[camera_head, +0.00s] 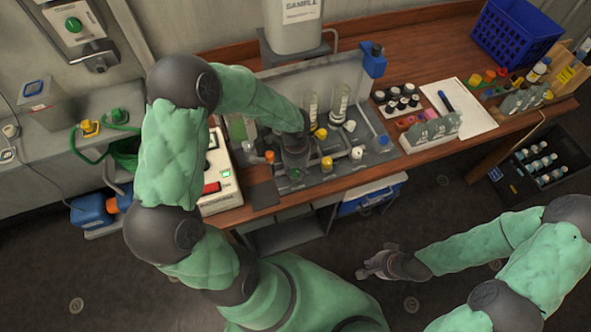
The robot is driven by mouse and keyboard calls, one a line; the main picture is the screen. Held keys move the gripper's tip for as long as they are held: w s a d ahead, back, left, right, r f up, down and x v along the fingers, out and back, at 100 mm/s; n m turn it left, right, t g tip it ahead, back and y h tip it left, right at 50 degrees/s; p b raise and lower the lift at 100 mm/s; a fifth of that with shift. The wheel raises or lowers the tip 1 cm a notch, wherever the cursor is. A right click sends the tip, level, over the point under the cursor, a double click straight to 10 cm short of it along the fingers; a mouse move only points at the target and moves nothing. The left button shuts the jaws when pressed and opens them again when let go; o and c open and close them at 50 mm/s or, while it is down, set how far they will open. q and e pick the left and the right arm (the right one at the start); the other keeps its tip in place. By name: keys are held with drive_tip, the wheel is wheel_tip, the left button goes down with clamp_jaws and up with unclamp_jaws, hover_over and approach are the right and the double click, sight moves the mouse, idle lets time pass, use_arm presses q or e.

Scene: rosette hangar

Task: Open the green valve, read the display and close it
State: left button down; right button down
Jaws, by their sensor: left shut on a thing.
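My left gripper (294,168) points down at the front of the grey valve panel (340,85) on the wooden bench. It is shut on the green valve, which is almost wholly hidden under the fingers. Yellow valve knobs (327,163) and white valve knobs (357,153) stand to its right, and an orange knob (269,156) to its left. My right gripper (369,265) looks open and empty, over the floor before the bench.
Vial racks (398,100), a white sheet (470,115) with a pen and a blue crate (515,35) occupy the bench's right side. A black crate of bottles (505,178) sits lower right. A blue-fronted drawer (368,198) is below the bench. The floor between is clear.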

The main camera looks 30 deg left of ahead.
sight(296, 170)
use_arm(q)
drive_tip(key=shift+n+b, duration=0.45)
drive_tip(key=shift+n, duration=1.25)
drive_tip(key=c, duration=0.9)
unclamp_jaws()
wheel_tip(296, 170, up, 12)
drive_tip(key=shift+w, duration=0.15)
drive_tip(key=shift+a, duration=0.1)
